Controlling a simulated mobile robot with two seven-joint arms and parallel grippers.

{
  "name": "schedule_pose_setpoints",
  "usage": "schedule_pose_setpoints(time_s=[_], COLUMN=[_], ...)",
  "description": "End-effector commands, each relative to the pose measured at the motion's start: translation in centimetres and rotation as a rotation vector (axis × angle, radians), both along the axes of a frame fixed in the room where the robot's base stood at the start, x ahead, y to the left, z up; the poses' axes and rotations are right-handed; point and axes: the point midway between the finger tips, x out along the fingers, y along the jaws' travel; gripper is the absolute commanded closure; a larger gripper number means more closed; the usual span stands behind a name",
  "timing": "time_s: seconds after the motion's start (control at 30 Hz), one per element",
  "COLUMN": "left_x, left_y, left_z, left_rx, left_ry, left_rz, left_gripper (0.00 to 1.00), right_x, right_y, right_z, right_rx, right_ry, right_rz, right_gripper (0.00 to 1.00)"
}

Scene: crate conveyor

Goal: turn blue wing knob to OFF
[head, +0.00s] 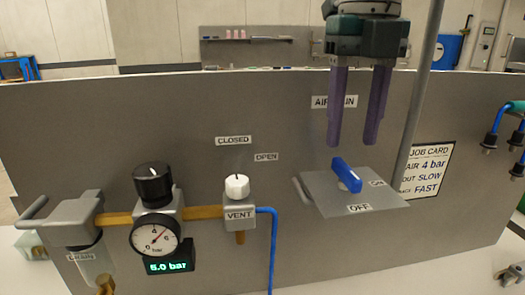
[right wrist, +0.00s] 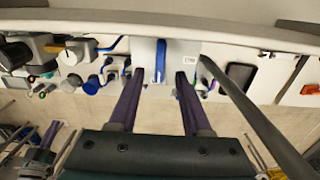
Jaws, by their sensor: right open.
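The blue wing knob (head: 346,175) stands on a grey plate (head: 325,195) jutting from the panel. Its wing runs from back left to front right, with its near end toward the OFF label (head: 359,208); the ON label (head: 377,183) is to its right. My right gripper (head: 354,140) is open and points down, its two purple fingers above the knob, apart from it in the head view. In the right wrist view the blue wing (right wrist: 160,60) lies between the open fingertips (right wrist: 160,74). My left gripper is not in view.
A grey pole (head: 420,90) rises just right of my right gripper. To the left are a white vent knob (head: 237,187), a black regulator knob (head: 153,184) and a pressure gauge (head: 156,236). A job card (head: 427,170) is on the panel at right.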

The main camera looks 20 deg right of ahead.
Motion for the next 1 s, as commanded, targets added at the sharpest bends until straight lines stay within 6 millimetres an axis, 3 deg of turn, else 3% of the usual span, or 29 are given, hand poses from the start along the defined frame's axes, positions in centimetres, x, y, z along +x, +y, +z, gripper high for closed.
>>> schedule_pose_setpoints(time_s=[0.1, 0.3, 1.0], left_x=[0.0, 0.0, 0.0], left_y=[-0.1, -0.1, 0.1], left_z=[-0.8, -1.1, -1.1], left_rx=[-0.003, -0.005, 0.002], left_ry=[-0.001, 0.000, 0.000], left_rz=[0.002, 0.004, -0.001], left_gripper=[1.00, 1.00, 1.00], right_x=[0.1, 0.0, 0.0], right_y=[0.1, 0.0, 0.0], right_z=[2.3, 4.8, 5.2], right_rx=[0.001, 0.001, 0.000], right_ry=[-0.004, -0.001, 0.001], right_rz=[0.000, -0.001, 0.000], right_gripper=[0.51, 0.51, 0.51])
